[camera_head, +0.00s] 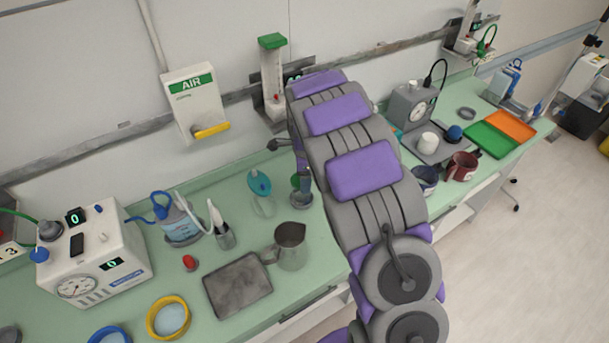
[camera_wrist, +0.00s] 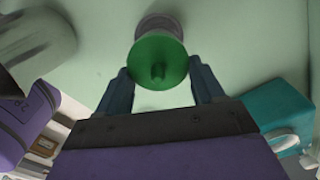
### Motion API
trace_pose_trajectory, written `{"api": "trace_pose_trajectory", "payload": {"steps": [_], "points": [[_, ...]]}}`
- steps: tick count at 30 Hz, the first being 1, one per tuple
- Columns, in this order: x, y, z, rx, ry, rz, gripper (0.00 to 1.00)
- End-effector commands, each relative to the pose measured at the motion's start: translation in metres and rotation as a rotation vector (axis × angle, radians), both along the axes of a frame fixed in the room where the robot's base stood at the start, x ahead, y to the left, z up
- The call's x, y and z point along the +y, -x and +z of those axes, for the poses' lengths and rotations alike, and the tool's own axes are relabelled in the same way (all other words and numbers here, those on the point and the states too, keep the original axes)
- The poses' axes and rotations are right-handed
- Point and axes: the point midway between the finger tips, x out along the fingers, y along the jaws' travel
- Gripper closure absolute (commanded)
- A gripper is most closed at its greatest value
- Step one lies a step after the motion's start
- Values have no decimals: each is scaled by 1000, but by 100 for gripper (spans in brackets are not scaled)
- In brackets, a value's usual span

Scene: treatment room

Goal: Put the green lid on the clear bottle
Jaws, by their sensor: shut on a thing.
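My gripper (camera_wrist: 160,82) is shut on the green lid (camera_wrist: 160,62), a round disc with a small knob, which sits between its two fingertips in the wrist view. Just beyond the lid is a greyish round vessel (camera_wrist: 158,22), partly hidden by it; it seems to be the clear bottle. In the head view the gripper (camera_head: 303,172) points down at the bench, with a sliver of the green lid (camera_head: 295,182) at its side. The vessel (camera_head: 301,199) stands upright just below. I cannot tell whether lid and vessel touch.
A metal jug (camera_head: 290,247) and a grey tray (camera_head: 238,286) stand in front. To the right are mugs (camera_head: 461,167) and a green tray (camera_head: 490,139). My arm hides part of the bench.

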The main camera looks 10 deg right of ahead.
Motion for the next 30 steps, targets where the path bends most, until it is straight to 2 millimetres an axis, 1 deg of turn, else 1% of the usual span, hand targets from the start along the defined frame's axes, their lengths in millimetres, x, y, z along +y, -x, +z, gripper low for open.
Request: {"api": "trace_pose_trajectory", "payload": {"steps": [1,2,11,20,30], "points": [[0,0,0,0,0,0,62],[0,0,0,0,0,0,31],[0,0,0,0,0,0,3],[0,0,1,0,0,0,3],[0,0,21,-1,0,0,3]]}}
